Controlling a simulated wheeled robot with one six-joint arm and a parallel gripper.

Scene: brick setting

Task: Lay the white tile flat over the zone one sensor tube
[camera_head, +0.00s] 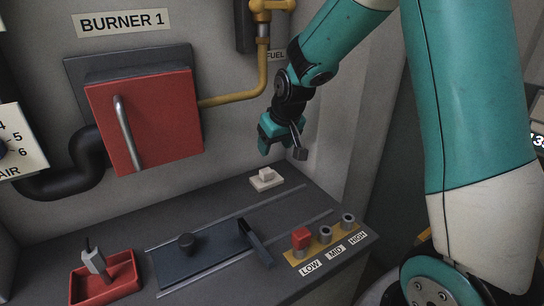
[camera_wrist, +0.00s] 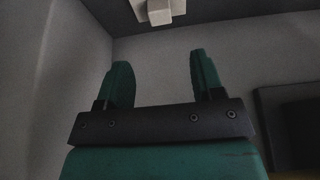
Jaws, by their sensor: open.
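The white tile (camera_head: 266,181), with a raised block on top, lies flat on the dark bench (camera_head: 225,205) near the back wall. My gripper (camera_head: 282,151) is open and empty, above and apart from the tile. In the wrist view my gripper's two fingers (camera_wrist: 153,78) are spread, and the white tile (camera_wrist: 158,12) shows beyond them at the top edge, partly cut off. Three short upright tubes stand on a yellow strip (camera_head: 292,258) at the bench's front right. The tube at LOW has a red cap (camera_head: 301,238). No label reading zone one is legible.
A dark sliding plate with a knob (camera_head: 186,243) and a handle lies between rails mid-bench. A red tray (camera_head: 122,283) holding a grey-handled tool is front left. A red door (camera_head: 148,120) under a BURNER 1 sign and a yellow pipe (camera_head: 228,98) project from the wall.

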